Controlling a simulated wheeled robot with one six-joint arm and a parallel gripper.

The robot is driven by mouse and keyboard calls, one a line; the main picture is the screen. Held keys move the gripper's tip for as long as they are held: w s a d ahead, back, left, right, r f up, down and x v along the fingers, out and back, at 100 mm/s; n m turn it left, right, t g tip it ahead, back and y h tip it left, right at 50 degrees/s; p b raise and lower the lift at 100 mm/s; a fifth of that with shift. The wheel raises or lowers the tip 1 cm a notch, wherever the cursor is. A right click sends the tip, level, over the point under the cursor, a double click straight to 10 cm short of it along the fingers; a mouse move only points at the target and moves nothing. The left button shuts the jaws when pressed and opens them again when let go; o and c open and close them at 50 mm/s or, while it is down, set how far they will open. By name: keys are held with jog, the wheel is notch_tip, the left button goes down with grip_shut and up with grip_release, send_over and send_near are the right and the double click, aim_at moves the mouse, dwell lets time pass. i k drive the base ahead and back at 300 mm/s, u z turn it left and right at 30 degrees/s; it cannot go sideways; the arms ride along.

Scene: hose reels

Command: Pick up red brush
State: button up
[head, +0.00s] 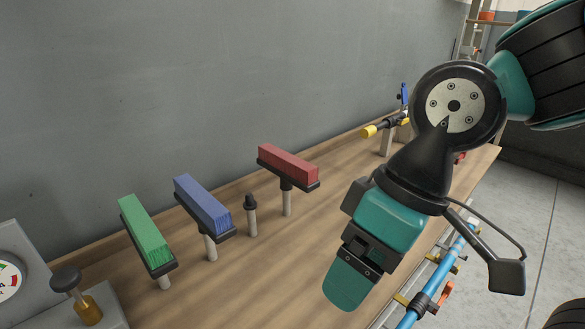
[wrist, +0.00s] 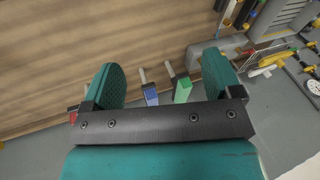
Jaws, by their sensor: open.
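The red brush (head: 288,163) is a red bristle block on a dark backing, held on a short grey post above the wooden bench in the head view. In the wrist view a small red part (wrist: 73,115), apparently the same brush, shows beside the left finger and is mostly hidden. My gripper (head: 351,284) hangs to the right of and nearer than the red brush in the head view, apart from it. In the wrist view my gripper (wrist: 160,68) has its two teal fingers wide apart with nothing held between them.
A blue brush (head: 203,205) and a green brush (head: 147,232) stand on posts to the left. A bare post (head: 251,215) stands between the blue and red brushes. A yellow-tipped tool (head: 377,129) is behind, and a blue pipe (head: 434,287) runs along the bench's right edge.

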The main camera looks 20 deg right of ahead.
aim_at(291, 170)
jog(key=z, duration=1.25)
jog(key=k, duration=0.7)
jog(key=u, duration=1.45)
jog(key=i, duration=0.5)
jog(key=u, duration=0.05)
